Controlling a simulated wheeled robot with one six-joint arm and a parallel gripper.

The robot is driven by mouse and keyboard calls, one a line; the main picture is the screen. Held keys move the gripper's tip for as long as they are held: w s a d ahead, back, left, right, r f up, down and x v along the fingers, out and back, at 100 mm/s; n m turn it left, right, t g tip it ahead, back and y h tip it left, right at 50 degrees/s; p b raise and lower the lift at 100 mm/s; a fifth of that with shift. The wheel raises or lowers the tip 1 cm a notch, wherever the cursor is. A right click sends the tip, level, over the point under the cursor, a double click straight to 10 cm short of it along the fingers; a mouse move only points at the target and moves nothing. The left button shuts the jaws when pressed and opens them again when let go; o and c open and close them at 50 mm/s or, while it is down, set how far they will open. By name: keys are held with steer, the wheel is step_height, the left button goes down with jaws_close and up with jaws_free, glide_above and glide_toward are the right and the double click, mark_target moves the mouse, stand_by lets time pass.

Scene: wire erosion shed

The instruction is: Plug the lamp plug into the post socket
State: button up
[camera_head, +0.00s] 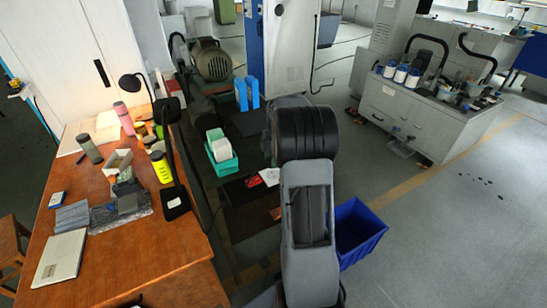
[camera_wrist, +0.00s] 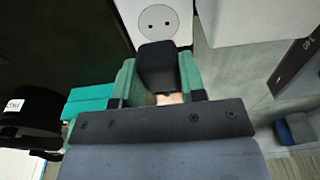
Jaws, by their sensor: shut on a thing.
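In the wrist view my gripper (camera_wrist: 158,82) has its green fingers shut on the black lamp plug (camera_wrist: 157,60). The post socket (camera_wrist: 154,14) is a white plate with two round holes, straight ahead at the top of the view. The plug overlaps the plate's lower edge, with both holes visible above it. I cannot tell the gap between plug and plate, and the plug's pins are hidden. In the head view my arm hides the gripper, plug and socket. A black desk lamp (camera_head: 175,203) stands on the wooden desk.
The wooden desk (camera_head: 150,262) at left holds bottles, a laptop (camera_head: 60,258) and papers. A teal crate (camera_head: 224,165) with white boxes is left of my arm. A blue bin (camera_head: 359,230) stands right of it. Open floor (camera_head: 450,215) lies further right.

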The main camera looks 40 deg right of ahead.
mark_target(273, 174)
steer(key=shift+f+b, duration=1.05)
steer(key=shift+f, duration=0.9)
steer(key=shift+f+b, duration=0.6)
steer(key=shift+b, duration=0.05)
stand_by(1.1)
steer(key=o, duration=1)
steer(key=shift+c, duration=0.2)
steer(key=r, duration=0.4)
steer(key=d+r, duration=0.1)
steer(key=r, duration=0.4)
steer(key=d+r, duration=0.1)
steer(key=r, duration=0.3)
steer(key=shift+s+r+b, duration=0.15)
steer(key=shift+r+b, duration=0.25)
steer(key=shift+a, duration=0.1)
